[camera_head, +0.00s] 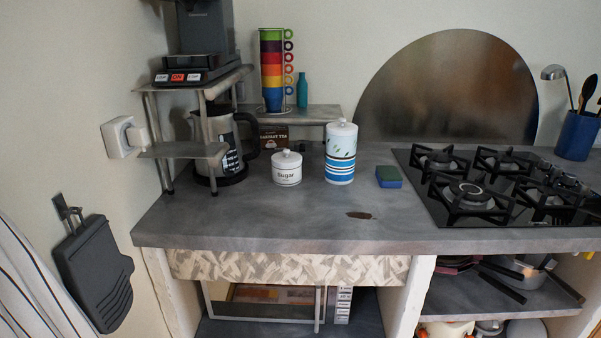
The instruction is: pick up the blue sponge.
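The blue sponge (389,183) lies on the grey counter, just left of the gas hob. Its top is dark green and its side is blue. Nothing touches it or covers it. Neither of my grippers shows in the head view.
A striped canister (341,152) and a white sugar jar (287,168) stand left of the sponge. The black gas hob (500,188) is close on its right. The counter (270,220) is clear in front, apart from a small brown patch (360,215).

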